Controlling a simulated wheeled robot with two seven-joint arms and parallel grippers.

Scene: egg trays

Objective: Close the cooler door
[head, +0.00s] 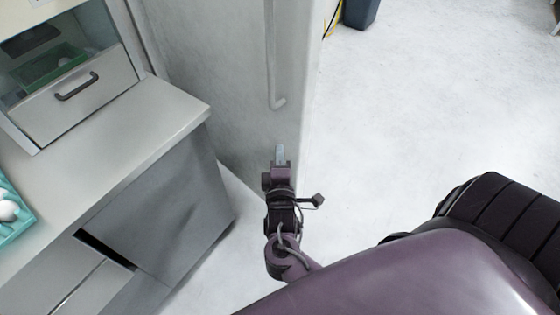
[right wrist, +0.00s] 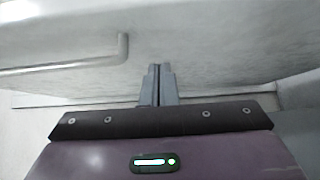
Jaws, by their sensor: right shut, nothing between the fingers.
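The cooler door (head: 225,70) is the tall pale grey panel at the top centre of the head view, with a long vertical bar handle (head: 270,55). In the right wrist view the door surface (right wrist: 220,45) fills the upper part, and the handle (right wrist: 75,66) lies to the left of the fingers. My right gripper (head: 280,152) is shut and empty, below the handle's lower end and close to the door face. It also shows in the right wrist view (right wrist: 158,72). Whether its tips touch the door I cannot tell. My left gripper is not in view.
A grey counter (head: 120,150) with a cabinet stands at the left. On it are a cabinet with a handled flap (head: 80,95) and a teal tray (head: 18,225) with white eggs. A dark bin (head: 360,12) stands at the top. The floor (head: 440,110) to the right is clear.

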